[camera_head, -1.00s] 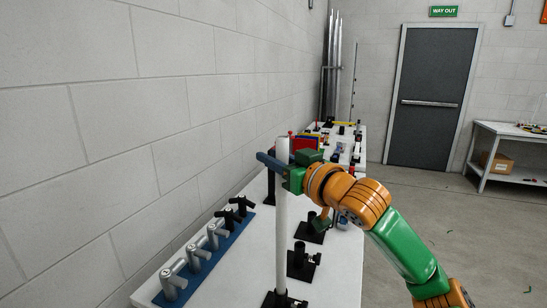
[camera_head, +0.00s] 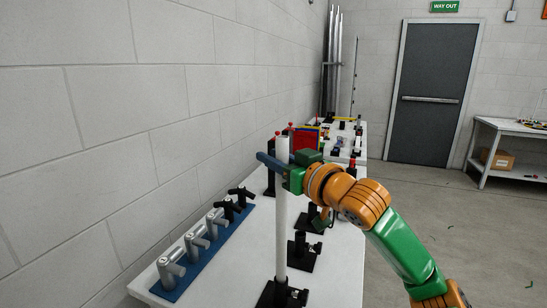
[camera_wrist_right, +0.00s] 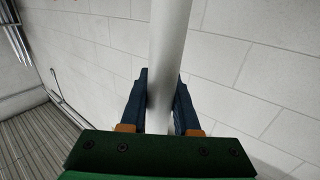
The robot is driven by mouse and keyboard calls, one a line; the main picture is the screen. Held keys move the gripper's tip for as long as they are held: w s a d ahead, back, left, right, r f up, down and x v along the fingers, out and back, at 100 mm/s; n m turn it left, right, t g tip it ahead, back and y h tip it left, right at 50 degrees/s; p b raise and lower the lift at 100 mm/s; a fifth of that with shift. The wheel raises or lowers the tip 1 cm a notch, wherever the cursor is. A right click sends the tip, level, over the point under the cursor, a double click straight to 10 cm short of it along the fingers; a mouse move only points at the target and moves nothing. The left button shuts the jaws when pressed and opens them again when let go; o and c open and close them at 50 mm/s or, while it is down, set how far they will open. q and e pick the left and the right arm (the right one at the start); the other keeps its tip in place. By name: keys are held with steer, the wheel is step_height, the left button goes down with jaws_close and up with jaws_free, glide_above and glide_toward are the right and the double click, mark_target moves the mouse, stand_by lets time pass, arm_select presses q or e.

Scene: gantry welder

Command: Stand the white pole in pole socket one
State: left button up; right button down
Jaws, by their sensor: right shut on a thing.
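The white pole (camera_head: 281,225) stands upright in the head view. Its lower end meets a black socket (camera_head: 279,294) at the front of the table; whether it is seated inside is hard to tell. My right gripper (camera_head: 276,163) is shut on the pole's upper part, with its blue fingers around it. In the right wrist view the pole (camera_wrist_right: 166,60) runs between the two fingers (camera_wrist_right: 160,105). Two more black sockets, a nearer one (camera_head: 301,252) and a farther one (camera_head: 311,222), stand behind it in a row. My left gripper is not in view.
The white table (camera_head: 235,270) runs along the block wall. A blue rack with several grey and black clamps (camera_head: 197,247) lies on its left. Red, yellow and blue items (camera_head: 304,138) and tall metal tubes (camera_head: 332,65) stand farther back. Open floor lies to the right.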

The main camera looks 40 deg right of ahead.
steer(key=shift+f+b, duration=1.5)
steer(key=shift+f, duration=0.3)
steer(key=c, duration=0.6)
jaws_free()
steer(key=shift+r, duration=0.1)
steer(key=shift+o, duration=0.2)
steer(key=s+b, duration=0.3)
steer(key=s, duration=0.4)
steer(key=shift+a+b, duration=0.35)
steer(key=shift+a, duration=0.05)
